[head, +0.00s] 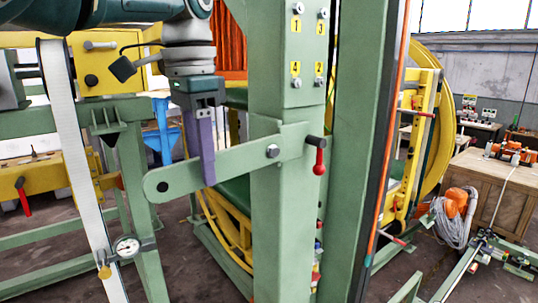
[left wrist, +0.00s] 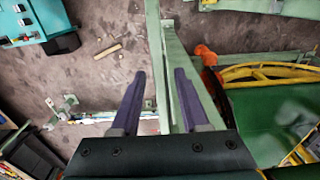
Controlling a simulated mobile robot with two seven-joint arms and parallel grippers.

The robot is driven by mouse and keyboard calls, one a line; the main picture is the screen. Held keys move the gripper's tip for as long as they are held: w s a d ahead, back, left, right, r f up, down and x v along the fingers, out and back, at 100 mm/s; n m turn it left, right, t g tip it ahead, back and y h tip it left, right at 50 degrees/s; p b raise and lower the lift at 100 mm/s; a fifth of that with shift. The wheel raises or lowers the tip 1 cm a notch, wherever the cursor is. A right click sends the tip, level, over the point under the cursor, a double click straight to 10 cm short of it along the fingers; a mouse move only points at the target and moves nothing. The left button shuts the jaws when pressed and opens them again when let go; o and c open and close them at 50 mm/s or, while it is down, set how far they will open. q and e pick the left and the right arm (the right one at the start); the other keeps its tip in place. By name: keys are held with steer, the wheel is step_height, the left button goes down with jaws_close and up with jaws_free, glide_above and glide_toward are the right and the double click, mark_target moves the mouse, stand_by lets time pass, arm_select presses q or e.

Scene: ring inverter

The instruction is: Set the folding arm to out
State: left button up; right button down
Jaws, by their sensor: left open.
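The folding arm (head: 235,165) is a flat green bar with a rounded left end and a dark hole. It sticks out to the left of the green post (head: 285,215), slanting slightly down, and is bolted to the post. One purple finger overlaps the bar's near face; the other finger's tip is hidden. In the left wrist view the fingers (left wrist: 158,75) are apart with green bars between them. My right gripper is not in view.
A white strap (head: 75,150) hangs at the left near a round gauge (head: 127,246). Yellow and green machine frames stand behind. A second green post (head: 352,100) rises right of the first. A wooden crate (head: 490,190) stands far right. Floor shows below the bar.

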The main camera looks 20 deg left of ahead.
arm_select(q)
step_height(320, 180, up, 5)
steer(key=p, duration=0.3)
steer(key=shift+s+a+r, duration=0.1)
steer(key=shift+s+r, duration=0.05)
steer(key=shift+r, duration=1.8)
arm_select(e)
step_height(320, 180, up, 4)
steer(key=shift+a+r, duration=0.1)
